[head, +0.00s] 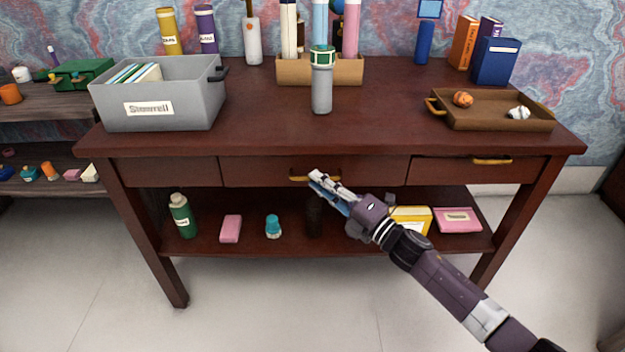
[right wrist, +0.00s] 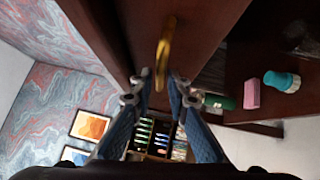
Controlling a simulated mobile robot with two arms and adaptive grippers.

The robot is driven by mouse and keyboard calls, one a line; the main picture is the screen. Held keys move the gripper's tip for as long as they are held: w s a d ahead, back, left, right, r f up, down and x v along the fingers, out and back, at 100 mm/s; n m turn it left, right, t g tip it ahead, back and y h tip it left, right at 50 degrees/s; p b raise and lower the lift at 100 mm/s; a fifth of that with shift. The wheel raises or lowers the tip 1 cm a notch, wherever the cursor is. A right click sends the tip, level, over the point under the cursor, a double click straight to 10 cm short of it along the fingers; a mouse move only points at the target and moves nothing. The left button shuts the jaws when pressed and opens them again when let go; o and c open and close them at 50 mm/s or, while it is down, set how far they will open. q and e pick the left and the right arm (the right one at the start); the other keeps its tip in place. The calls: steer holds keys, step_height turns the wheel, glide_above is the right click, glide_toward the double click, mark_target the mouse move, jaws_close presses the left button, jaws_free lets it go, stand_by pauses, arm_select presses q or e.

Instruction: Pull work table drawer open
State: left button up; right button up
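The dark reddish-brown work table (head: 250,120) has a row of drawers under its top. The middle drawer (head: 260,174) is flush with the front, with a brass handle (head: 298,178). My right gripper (head: 318,181) is at this handle, its fingers pointing toward it. In the right wrist view the brass handle (right wrist: 165,50) lies just beyond the fingertips (right wrist: 160,82), which stand apart with a gap between them. I see no clear contact with the handle. The right drawer (head: 465,170) is also flush and has a brass handle (head: 491,161). My left gripper is not in view.
A grey bin (head: 185,105), a grey bottle (head: 321,92) and a brown tray (head: 480,122) stand on the tabletop. The lower shelf (head: 330,243) holds a green bottle (head: 182,215), a pink block (head: 231,229) and a teal-capped item (head: 273,226). The floor in front looks clear.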

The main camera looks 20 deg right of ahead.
steer(key=shift+x, duration=1.2)
steer(key=shift+c, duration=0.6)
jaws_close()
